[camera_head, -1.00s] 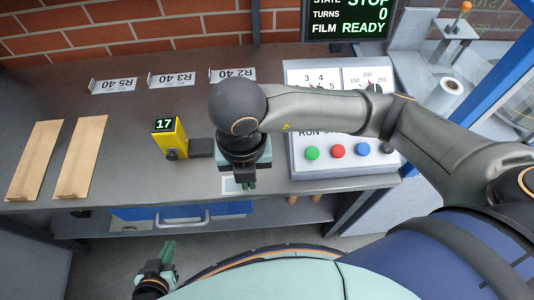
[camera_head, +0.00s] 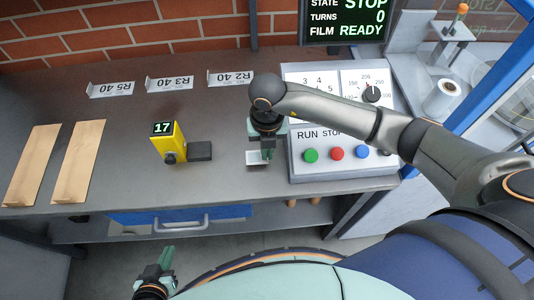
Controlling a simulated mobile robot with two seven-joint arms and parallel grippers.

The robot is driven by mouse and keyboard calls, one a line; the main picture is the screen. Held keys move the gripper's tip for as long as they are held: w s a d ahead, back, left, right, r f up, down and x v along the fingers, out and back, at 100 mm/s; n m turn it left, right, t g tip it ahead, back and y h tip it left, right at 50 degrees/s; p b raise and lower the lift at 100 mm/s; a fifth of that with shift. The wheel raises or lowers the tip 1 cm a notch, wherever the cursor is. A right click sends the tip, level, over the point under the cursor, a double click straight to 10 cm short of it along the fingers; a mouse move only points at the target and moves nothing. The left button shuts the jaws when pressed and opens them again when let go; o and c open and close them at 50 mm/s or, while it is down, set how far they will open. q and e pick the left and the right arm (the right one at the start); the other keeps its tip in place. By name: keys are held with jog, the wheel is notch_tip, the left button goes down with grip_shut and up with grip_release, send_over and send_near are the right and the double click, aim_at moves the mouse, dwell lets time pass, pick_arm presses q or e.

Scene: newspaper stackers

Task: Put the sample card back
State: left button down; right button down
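A small white card (camera_head: 254,159) is at the fingertips of my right gripper (camera_head: 268,155), in front of the left edge of the control panel. It has moved along with the gripper, so the fingers appear shut on it. The fingers hide part of the card, and I cannot tell whether it touches the counter. My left gripper (camera_head: 167,256) is low at the bottom left, in front of the counter and away from the card. Its finger opening is not clear.
A yellow device (camera_head: 168,143) reads 17. Two wooden boards (camera_head: 80,160) (camera_head: 33,165) lie left. The control panel (camera_head: 345,170) has coloured buttons.

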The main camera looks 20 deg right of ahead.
jog(key=shift+f, duration=0.95)
jog(key=shift+f, duration=0.1)
jog(key=shift+f, duration=0.15)
jog(key=c, duration=1.1)
grip_release()
notch_tip(320, 180, up, 13)
jog(key=shift+f, duration=0.2)
